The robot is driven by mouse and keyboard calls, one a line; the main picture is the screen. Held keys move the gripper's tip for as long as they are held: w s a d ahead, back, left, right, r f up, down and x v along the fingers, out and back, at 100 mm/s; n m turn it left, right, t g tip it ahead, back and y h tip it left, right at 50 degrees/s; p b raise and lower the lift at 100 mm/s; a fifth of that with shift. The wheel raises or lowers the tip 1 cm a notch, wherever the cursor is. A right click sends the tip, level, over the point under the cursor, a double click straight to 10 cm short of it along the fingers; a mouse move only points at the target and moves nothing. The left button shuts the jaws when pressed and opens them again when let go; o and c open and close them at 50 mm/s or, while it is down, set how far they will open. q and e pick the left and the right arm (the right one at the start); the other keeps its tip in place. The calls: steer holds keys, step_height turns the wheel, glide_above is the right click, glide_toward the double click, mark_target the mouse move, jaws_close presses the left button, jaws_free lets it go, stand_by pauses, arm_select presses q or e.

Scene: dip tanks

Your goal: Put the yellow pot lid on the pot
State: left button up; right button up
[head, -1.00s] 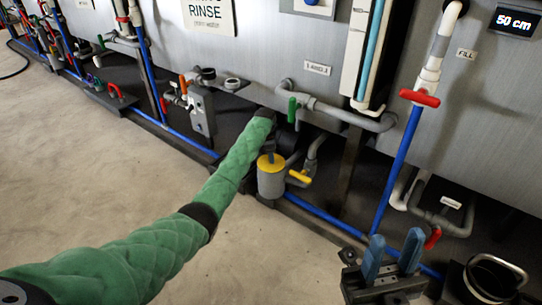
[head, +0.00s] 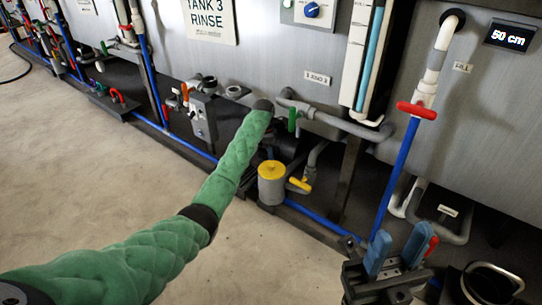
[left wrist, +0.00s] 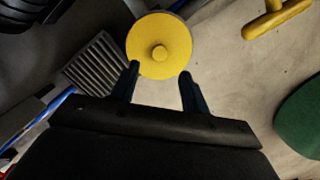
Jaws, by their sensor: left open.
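The yellow pot lid (head: 271,169) is a round disc with a small central knob. It rests on top of the grey cylindrical pot (head: 271,191), looking level and covering its mouth. In the left wrist view the lid (left wrist: 160,47) lies just beyond my left gripper (left wrist: 160,83). Its two dark fingers are apart, with nothing held between them. In the head view the left gripper is mostly hidden behind its green arm and against dark pipework, above and behind the pot. My right gripper (head: 395,252) has blue fingers standing apart, empty, at the lower right.
A yellow valve handle (head: 299,185) is close to the pot's right side. Grey pipes, a green handle (head: 292,118) and a blue pipe (head: 396,182) run along the tank front. A metal-handled dark container (head: 490,283) stands lower right. The concrete floor (head: 110,175) is clear at left.

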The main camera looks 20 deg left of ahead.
arm_select(q)
steer(key=r, duration=0.3)
steer(key=r+p, duration=0.1)
steer(key=shift+s+a+r, duration=0.1)
steer(key=shift+a+r, duration=0.2)
steer(key=shift+r, duration=0.1)
steer(key=shift+f, duration=0.1)
